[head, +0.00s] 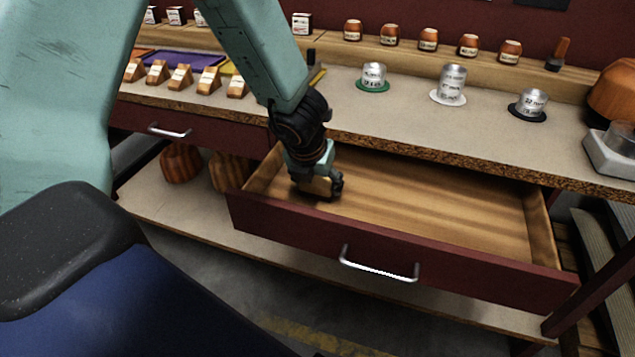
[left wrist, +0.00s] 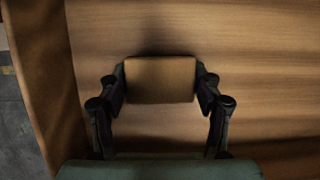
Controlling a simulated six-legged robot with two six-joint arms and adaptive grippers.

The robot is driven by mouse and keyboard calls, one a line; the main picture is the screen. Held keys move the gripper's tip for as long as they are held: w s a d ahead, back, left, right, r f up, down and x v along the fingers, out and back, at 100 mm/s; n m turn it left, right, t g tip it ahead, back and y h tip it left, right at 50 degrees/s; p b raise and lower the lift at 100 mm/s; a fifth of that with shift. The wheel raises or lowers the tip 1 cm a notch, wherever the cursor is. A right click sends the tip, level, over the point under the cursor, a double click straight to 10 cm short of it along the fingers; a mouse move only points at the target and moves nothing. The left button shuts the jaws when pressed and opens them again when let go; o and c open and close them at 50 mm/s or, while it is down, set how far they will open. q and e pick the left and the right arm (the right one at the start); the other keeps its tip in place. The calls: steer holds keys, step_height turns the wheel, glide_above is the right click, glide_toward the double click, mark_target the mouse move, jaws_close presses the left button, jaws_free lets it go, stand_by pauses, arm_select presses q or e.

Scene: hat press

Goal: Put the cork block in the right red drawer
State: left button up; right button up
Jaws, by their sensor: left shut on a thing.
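The right red drawer (head: 400,254) is pulled open below the bench top, its wooden inside bare apart from my gripper and what it holds. My left gripper (head: 318,187) is inside the drawer near its left end. In the left wrist view the gripper (left wrist: 160,85) is shut on the cork block (left wrist: 160,80), a tan rounded block between the two fingers. The wooden drawer floor lies beneath the block; I cannot tell whether the block touches it. In the head view the block is mostly hidden by the gripper. My right gripper is not in view.
A shut red drawer (head: 190,132) is to the left. The bench top carries metal weights on coloured discs (head: 452,84), wooden blocks with labels (head: 181,77) and a grey device (head: 612,150) at right. Wooden hat forms (head: 180,162) stand on the lower shelf.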

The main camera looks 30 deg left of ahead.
arm_select(q)
steer(key=shift+f, duration=0.15)
steer(key=o, duration=1.1)
steer(key=shift+r+p, duration=0.3)
steer(key=shift+r, duration=0.05)
steer(key=p+v, duration=0.5)
steer(key=v, duration=0.6)
steer(key=shift+s+r+p, duration=0.2)
steer(key=shift+r+p, duration=0.15)
steer(key=shift+p, duration=0.05)
